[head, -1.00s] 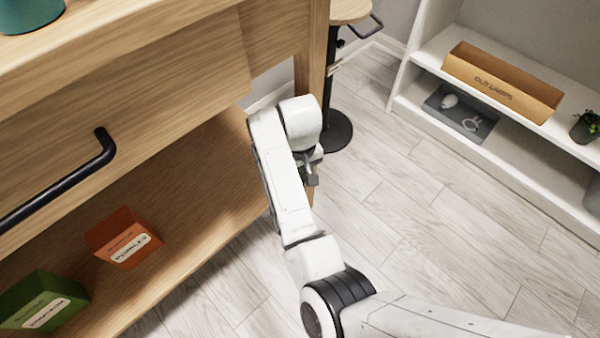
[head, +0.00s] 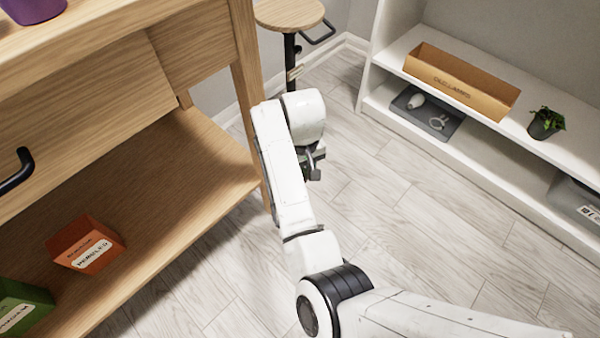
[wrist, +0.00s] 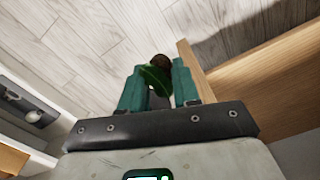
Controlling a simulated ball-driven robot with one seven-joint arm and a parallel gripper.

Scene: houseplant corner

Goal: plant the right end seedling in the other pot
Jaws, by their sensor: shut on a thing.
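My gripper (wrist: 158,78) shows in the wrist view with teal fingers shut on a seedling. The seedling has green leaves (wrist: 155,82) and a dark brown root ball (wrist: 160,62) just beyond the fingertips. No other seedlings show on the bench.
The wooden bench (head: 90,90) has a drawer and a lower shelf with an orange box (head: 85,245) and a green box (head: 22,308). A round stool (head: 290,13) stands behind. Floor between is clear.

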